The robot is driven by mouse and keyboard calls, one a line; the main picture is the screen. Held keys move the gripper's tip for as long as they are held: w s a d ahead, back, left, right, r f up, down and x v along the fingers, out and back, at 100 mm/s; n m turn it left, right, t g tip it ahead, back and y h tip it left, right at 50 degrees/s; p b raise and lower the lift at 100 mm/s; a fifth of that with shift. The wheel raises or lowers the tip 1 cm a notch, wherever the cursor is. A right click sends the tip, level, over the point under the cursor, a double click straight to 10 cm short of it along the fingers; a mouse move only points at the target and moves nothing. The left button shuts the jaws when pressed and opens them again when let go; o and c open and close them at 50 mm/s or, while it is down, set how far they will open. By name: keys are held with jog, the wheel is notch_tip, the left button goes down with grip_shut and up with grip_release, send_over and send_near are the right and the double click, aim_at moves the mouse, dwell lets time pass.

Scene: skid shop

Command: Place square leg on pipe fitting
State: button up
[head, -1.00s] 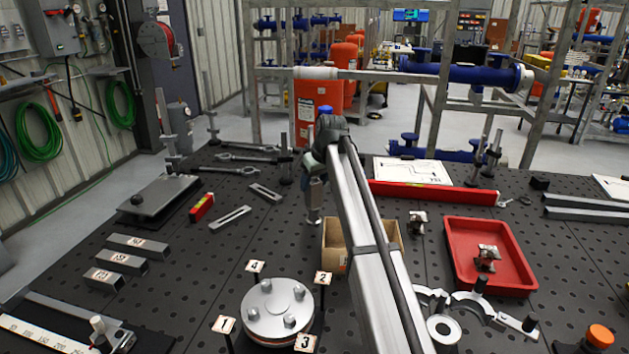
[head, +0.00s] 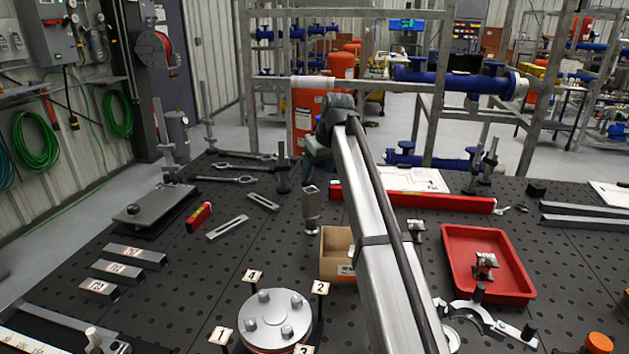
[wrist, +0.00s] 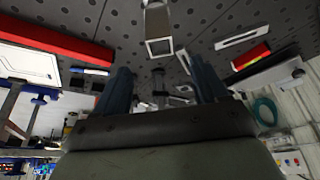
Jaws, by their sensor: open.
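A short metallic square leg (head: 311,198) stands upright on the dark perforated table, left of the cardboard box. In the wrist view its open square end (wrist: 160,46) faces me. A small rounded metal piece, perhaps the pipe fitting (head: 311,226), shows at its foot; I cannot tell exactly how the two meet. My gripper (head: 312,166) hangs above the leg's top, apart from it. In the wrist view my gripper (wrist: 160,80) has its two dark fingers spread, with nothing held between them.
The cardboard box (head: 336,268) is close on the right. A red tray (head: 515,290) with a metal fitting (head: 486,263) lies further right, and a long red level (head: 430,201) lies behind. A bolted round flange (head: 275,316) is in front. Numbered square bars (head: 118,271) lie left.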

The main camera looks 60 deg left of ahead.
jog(key=shift+v, duration=1.65)
